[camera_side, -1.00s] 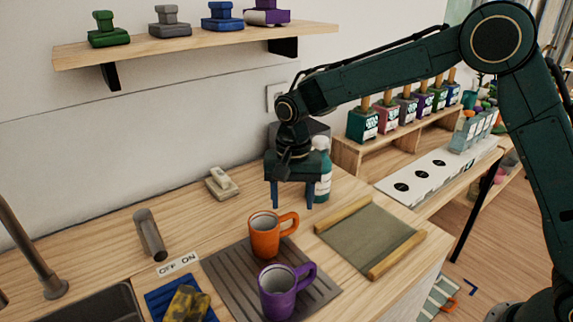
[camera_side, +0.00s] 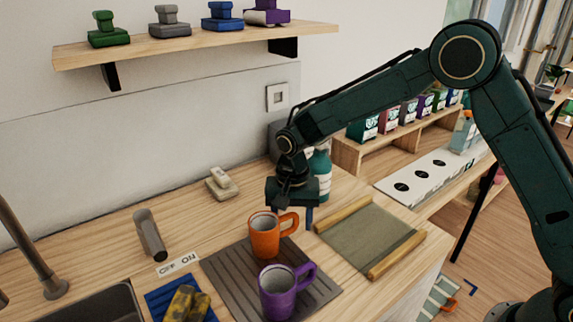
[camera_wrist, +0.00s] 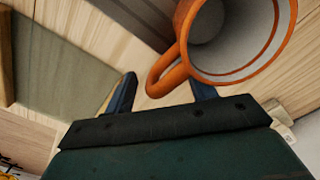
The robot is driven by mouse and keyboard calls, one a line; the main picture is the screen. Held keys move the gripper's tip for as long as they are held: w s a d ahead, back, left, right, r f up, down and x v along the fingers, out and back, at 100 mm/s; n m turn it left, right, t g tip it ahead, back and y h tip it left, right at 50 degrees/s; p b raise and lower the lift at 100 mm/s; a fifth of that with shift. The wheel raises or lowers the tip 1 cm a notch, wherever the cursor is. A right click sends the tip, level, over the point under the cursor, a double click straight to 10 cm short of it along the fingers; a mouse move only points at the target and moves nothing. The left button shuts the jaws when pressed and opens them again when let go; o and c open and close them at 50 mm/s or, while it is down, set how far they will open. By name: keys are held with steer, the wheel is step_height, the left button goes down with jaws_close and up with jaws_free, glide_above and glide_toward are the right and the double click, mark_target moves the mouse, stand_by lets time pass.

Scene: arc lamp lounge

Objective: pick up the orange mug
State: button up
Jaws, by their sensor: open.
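The orange mug (camera_side: 264,238) stands upright at the back of the dark ribbed drying mat (camera_side: 222,268), its handle pointing right. In the wrist view the mug (camera_wrist: 284,35) shows from above, its grey inside empty. My gripper (camera_side: 291,218) is open, just behind and above the mug's handle in the side view. In the wrist view the handle reaches between the two blue fingers of my gripper (camera_wrist: 160,88). I cannot tell how deep the fingers sit around it. In the side view the mug partly hides the fingertips.
A purple mug (camera_side: 284,292) stands close in front of the orange one. A green tray with wooden handles (camera_side: 372,236) lies to the right. A teal-and-white bottle (camera_side: 321,172) stands behind my gripper. A sponge (camera_side: 186,303) lies on a blue cloth at front left.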

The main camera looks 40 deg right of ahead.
stand_by(0.5)
jaws_close()
